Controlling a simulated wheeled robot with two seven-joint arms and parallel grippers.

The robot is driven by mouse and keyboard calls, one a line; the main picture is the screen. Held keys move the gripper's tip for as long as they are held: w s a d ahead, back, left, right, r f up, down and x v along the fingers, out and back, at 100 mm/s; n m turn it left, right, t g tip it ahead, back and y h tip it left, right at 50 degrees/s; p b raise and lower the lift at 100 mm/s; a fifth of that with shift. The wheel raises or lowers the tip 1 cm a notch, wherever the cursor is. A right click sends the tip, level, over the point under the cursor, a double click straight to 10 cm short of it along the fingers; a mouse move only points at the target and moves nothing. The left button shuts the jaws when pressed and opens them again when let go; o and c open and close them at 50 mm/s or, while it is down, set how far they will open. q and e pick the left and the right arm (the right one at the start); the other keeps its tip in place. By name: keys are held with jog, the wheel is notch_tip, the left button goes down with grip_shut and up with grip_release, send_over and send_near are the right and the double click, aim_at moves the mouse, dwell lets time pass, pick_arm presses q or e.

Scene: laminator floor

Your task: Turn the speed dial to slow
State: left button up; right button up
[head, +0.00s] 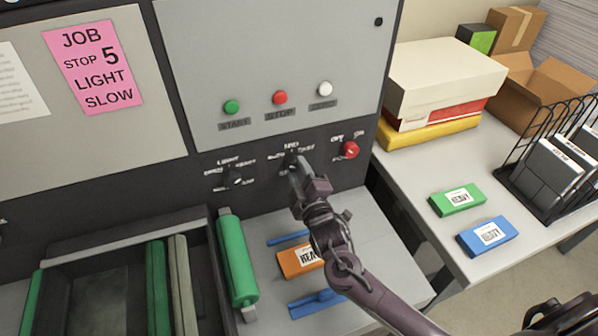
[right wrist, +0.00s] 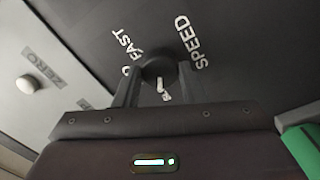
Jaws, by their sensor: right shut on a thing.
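The speed dial (right wrist: 158,67) is a dark round knob on the black panel. In the head view it (head: 290,160) is mostly covered by my right gripper (head: 297,168). In the right wrist view my right gripper (right wrist: 158,84) is shut on the dial, one finger on each side. A white mark (right wrist: 160,84) on the dial points away from the word FAST (right wrist: 130,47), toward partly hidden letters (right wrist: 167,97). The word SPEED (right wrist: 191,42) is beside the dial. My left gripper is not seen.
A LIGHT dial (head: 232,176) is left of the speed dial and a red knob (head: 350,150) is right of it. Green (head: 232,106), red (head: 280,97) and white (head: 324,88) buttons sit above. A green roller (head: 236,262) and orange box (head: 298,260) are below.

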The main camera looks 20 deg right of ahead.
jog(key=shift+f, duration=0.1)
jog(key=o, duration=1)
jog(key=shift+s, duration=0.1)
jog(key=shift+s, duration=0.25)
jog(key=s+b, duration=0.2)
jog(key=s, duration=0.5)
jog(key=shift+b, duration=0.35)
jog(key=shift+s+f, duration=0.15)
